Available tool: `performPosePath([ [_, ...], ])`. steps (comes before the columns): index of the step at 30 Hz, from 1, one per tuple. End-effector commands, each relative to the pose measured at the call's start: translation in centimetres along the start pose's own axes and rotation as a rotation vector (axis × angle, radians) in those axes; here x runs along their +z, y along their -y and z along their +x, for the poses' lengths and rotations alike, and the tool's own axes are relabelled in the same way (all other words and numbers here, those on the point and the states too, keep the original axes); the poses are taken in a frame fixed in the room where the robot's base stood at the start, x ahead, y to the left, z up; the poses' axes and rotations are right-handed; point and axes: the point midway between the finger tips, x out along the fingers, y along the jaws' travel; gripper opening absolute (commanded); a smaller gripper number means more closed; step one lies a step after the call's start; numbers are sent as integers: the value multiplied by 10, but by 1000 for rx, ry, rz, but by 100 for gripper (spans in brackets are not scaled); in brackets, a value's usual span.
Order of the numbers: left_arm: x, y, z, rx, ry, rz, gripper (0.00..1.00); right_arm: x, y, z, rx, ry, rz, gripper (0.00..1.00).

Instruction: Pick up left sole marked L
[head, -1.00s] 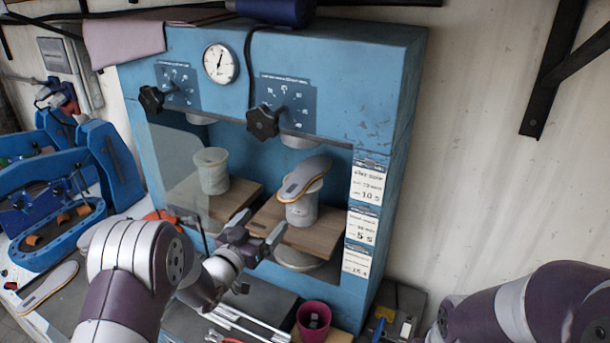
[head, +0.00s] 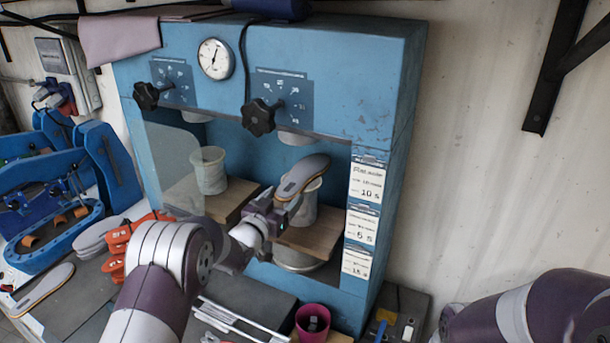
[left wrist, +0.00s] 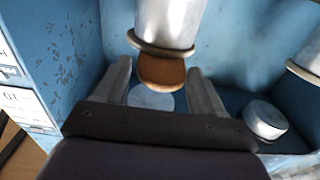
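A grey-topped sole with a tan edge (head: 305,174) lies tilted on top of a white cylinder (head: 304,208) in the right bay of the blue press. I cannot read an L on it. My left gripper (head: 282,201) is at the sole's near end. In the left wrist view, which is upside down, the fingers (left wrist: 162,92) are apart, with the sole's brown end (left wrist: 162,72) between or just beyond them; I see no contact. Another sole (head: 45,287) lies on the bench at the lower left. My right gripper is out of view; only its arm shows.
The blue press (head: 390,110) surrounds the bay, with a black knob (head: 258,117) above. A second white cylinder (head: 209,171) stands in the left bay. Grey soles (head: 97,236) and orange parts (head: 118,240) lie left. A magenta cup (head: 313,320) stands in front.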

Motion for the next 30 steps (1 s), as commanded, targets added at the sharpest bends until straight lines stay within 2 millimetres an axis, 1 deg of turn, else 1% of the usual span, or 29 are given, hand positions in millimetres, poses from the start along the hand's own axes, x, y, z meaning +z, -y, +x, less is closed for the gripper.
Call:
performPosePath([
  [1, 0, 0, 0, 0, 0, 0, 51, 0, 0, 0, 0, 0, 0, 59],
  [2, 0, 0, 0, 0, 0, 0, 42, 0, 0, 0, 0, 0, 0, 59],
  [3, 0, 0, 0, 0, 0, 0, 40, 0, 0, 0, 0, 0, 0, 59],
  [14, 0, 0, 0, 0, -1, 0, 40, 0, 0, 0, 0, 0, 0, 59],
  [15, 0, 0, 0, 0, -1, 0, 36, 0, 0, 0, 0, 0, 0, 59],
  [17, -1, 0, 0, 0, -1, 0, 36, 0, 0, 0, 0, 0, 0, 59],
  [30, -15, 0, 0, 0, -2, 0, 36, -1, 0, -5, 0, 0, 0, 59],
])
